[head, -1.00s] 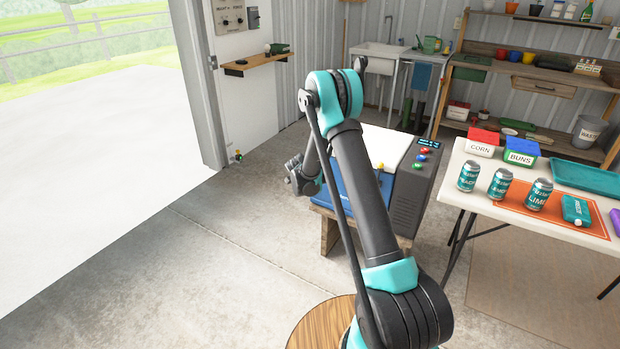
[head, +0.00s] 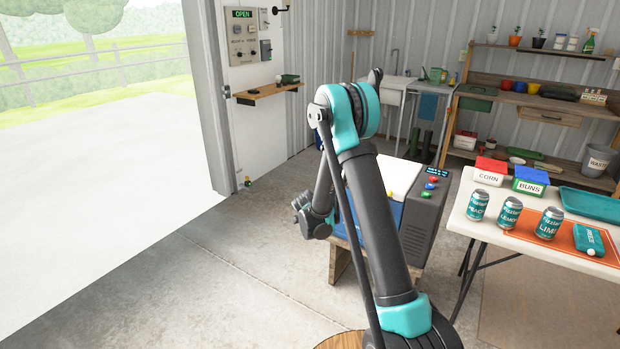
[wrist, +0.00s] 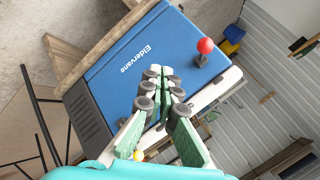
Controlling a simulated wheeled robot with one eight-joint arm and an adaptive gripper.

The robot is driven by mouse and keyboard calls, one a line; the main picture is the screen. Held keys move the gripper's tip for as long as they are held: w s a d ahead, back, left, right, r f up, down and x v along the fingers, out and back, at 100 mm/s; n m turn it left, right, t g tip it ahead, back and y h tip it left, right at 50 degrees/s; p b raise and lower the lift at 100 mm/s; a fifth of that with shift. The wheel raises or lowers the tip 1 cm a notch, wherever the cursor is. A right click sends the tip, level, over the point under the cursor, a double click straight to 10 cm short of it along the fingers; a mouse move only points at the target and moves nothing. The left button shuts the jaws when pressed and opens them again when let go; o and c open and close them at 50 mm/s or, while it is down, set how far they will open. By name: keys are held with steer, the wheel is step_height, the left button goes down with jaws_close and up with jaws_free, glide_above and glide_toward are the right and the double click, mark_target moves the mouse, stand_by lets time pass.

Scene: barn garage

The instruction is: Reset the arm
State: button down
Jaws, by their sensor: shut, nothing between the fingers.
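My arm rises from the bottom of the head view, bent at a teal elbow (head: 345,112), with its forearm hanging down behind. My gripper (wrist: 160,88) shows in the wrist view with its pale green fingers together and nothing between them. In that view the fingers lie over the blue front of a machine marked "Eldervane" (wrist: 125,60). I cannot tell the gap between them. In the head view the dark wrist end (head: 312,222) hangs left of the machine, and the fingers cannot be made out.
The machine's grey side panel (head: 425,225) stands behind my arm on a wooden stand. A white table (head: 462,222) with cans and CORN (head: 488,177) and BUNS (head: 528,186) boxes is to the right. Open concrete floor (head: 200,290) lies to the left by the open doorway.

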steer(key=s+d+r+n+g, duration=0.1)
steer(key=s+d+r+n, duration=0.25)
steer(key=s, duration=0.25)
steer(key=s+d+r+n+g+y, duration=0.1)
steer(key=s+d+r+n, duration=0.1)
steer(key=s+r, duration=0.35)
steer(key=s+d+r+n+g, duration=0.1)
steer(key=s+d+r+n, duration=0.1)
steer(key=s, duration=0.6)
steer(key=s+f+n+g+y, duration=0.1)
steer(key=s+n, duration=0.8)
steer(key=s, duration=1.3)
steer(key=shift+s+d+f+g+y, duration=0.15)
steer(key=shift+d+g+y, duration=0.25)
steer(key=shift+y, duration=0.3)
